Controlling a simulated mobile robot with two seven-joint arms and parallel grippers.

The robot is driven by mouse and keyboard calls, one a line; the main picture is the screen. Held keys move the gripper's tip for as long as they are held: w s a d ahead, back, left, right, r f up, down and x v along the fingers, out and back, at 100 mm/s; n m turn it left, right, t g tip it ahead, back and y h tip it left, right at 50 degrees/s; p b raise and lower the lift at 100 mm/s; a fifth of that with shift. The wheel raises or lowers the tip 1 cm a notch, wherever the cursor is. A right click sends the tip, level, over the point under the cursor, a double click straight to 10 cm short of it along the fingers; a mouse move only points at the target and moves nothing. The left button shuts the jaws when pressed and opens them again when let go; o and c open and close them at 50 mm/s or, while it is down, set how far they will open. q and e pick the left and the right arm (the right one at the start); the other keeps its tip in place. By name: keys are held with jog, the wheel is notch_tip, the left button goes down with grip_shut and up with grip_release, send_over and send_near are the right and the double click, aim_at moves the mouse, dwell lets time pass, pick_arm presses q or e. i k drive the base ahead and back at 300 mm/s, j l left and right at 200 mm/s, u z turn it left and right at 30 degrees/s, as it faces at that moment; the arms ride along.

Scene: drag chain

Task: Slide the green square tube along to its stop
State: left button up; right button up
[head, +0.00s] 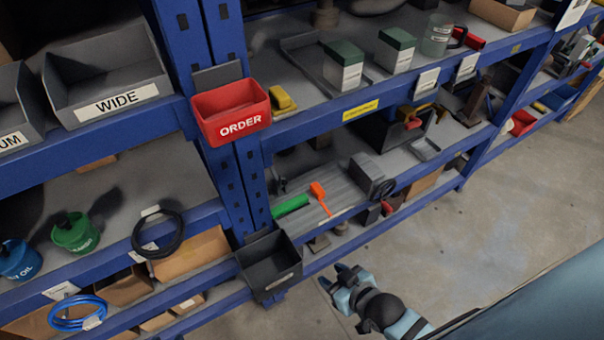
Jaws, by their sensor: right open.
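The green square tube (290,206) lies on the lower shelf, just right of the blue upright. It looks short and slants slightly up to the right. An orange piece (319,194) with a thin stem is to its right on the same grey ribbed surface. A stop for the tube cannot be made out. My right gripper (331,277) is open and empty, over the floor in front of the rack, below and right of the tube and well apart from it. My left gripper is not in view.
A dark open bin (268,265) hangs at the front below the tube. A grey block (366,170) stands at the right end of the ribbed surface, by a dark coil (383,190). A red ORDER bin (231,112) hangs above. The floor at right is clear.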

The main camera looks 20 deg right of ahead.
aim_at(279, 210)
jog(key=l+u, duration=0.15)
jog(key=l, duration=0.55)
jog(key=i+l+u, duration=0.15)
jog(key=l, duration=0.6)
jog(key=k+l+u, duration=0.15)
jog(key=l, duration=0.55)
jog(key=l+u, duration=0.1)
jog(key=l, duration=0.6)
jog(key=l+u, duration=0.15)
jog(key=l, duration=0.55)
jog(key=k+l+u, duration=0.15)
jog(key=l, duration=0.55)
jog(key=i+l, duration=0.1)
jog(key=i, duration=0.35)
